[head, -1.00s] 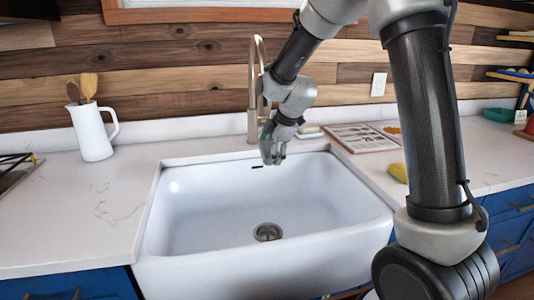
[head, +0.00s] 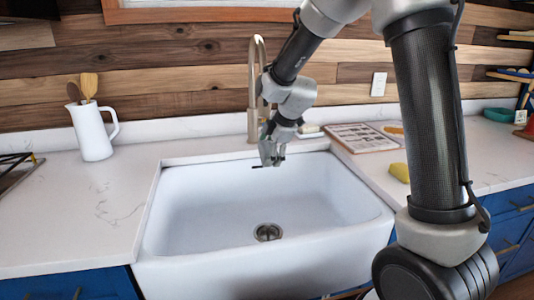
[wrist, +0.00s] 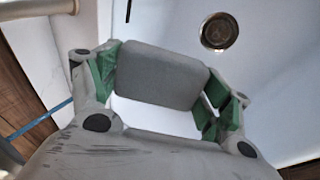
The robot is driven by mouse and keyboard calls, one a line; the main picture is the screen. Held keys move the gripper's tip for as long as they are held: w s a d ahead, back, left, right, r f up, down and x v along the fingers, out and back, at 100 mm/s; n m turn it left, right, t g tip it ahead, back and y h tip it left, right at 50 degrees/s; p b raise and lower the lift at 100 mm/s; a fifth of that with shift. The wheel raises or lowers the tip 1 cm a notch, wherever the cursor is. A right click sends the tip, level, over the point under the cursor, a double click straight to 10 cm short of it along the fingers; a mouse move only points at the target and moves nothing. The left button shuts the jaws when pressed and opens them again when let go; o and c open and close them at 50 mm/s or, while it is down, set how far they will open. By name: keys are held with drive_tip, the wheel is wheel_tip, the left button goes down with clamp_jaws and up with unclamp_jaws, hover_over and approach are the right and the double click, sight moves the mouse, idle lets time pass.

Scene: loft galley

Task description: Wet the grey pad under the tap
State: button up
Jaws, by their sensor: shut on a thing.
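The grey pad (wrist: 162,76) is a flat rounded slab held between the green-lined fingers of my gripper (wrist: 160,88) in the wrist view. In the head view my gripper (head: 270,154) hangs over the back part of the white sink (head: 200,205), and the pad is hard to make out there. The tap (head: 254,100) is a tall brushed-metal arch behind the sink; my wrist partly covers it and hides its outlet. I see no water running. The sink's drain (head: 267,232) also shows in the wrist view (wrist: 219,32).
A white jug (head: 92,130) with wooden utensils stands on the left counter. On the right counter are a yellow sponge-like piece (head: 399,172) and a flat printed board (head: 361,138). A small pale object (head: 310,128) lies right of the tap. The basin looks empty.

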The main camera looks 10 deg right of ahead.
drive_tip(key=s+d, duration=0.3)
drive_tip(key=s, duration=0.3)
drive_tip(key=shift+s, duration=0.3)
drive_tip(key=shift+d, duration=0.1)
idle(0.8)
idle(0.4)
drive_tip(key=s+d+r, duration=0.2)
drive_tip(key=s+r, duration=0.2)
drive_tip(key=shift+s, duration=0.25)
